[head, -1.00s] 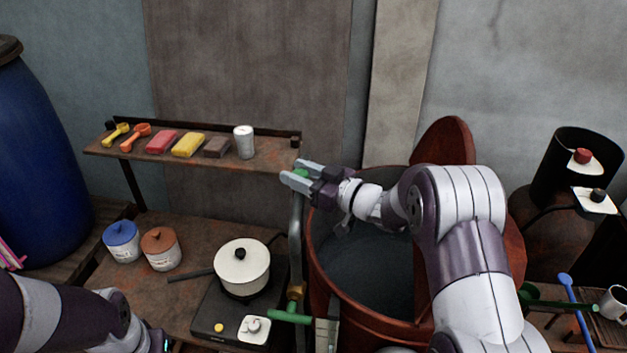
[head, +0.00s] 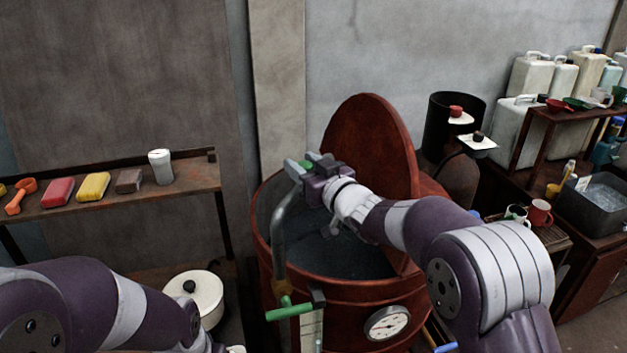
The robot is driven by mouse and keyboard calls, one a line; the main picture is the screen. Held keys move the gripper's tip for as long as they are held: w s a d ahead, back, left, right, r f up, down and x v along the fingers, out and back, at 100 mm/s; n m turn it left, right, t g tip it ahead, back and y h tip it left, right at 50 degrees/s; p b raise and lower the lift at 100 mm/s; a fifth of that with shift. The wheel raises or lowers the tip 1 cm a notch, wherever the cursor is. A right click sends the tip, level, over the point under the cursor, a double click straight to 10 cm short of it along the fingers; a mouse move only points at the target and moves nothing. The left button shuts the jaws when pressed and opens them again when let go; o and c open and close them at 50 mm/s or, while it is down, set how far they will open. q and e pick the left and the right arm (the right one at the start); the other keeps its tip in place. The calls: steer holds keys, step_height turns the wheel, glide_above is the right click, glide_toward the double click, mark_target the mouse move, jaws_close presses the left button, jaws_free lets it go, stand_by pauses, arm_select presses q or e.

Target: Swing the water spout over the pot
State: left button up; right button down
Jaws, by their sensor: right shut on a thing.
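The water spout (head: 279,240) is a grey bent pipe. It rises from a brass fitting and green lever (head: 289,311) at the near-left side of the large red-brown vat pot (head: 335,299). Its upper part leans right, inside the left rim in this view, over the vat's dark opening. My right gripper (head: 302,165) is shut on the spout's upper end, where a bit of green shows between the fingers. The fingers hide most of that end. My left arm crosses the lower left; its gripper is out of view.
The vat's raised lid (head: 372,135) stands behind my right wrist. A white lidded pot (head: 195,295) sits at left, partly behind my left arm. A wall shelf (head: 150,194) holds blocks, a scoop and a canister. Mugs, a water basin (head: 597,203) and jugs stand at right.

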steer(key=shift+s+d+f+m+t+h+b, duration=0.3)
steer(key=shift+d+m+t+h+b, duration=0.25)
steer(key=shift+h+b, duration=0.4)
steer(key=shift+s+d+r+m+b, duration=0.1)
steer(key=shift+d+r+m+b, duration=0.15)
steer(key=shift+b, duration=0.2)
steer(key=c, duration=0.7)
jaws_free()
steer(key=shift+s, duration=0.1)
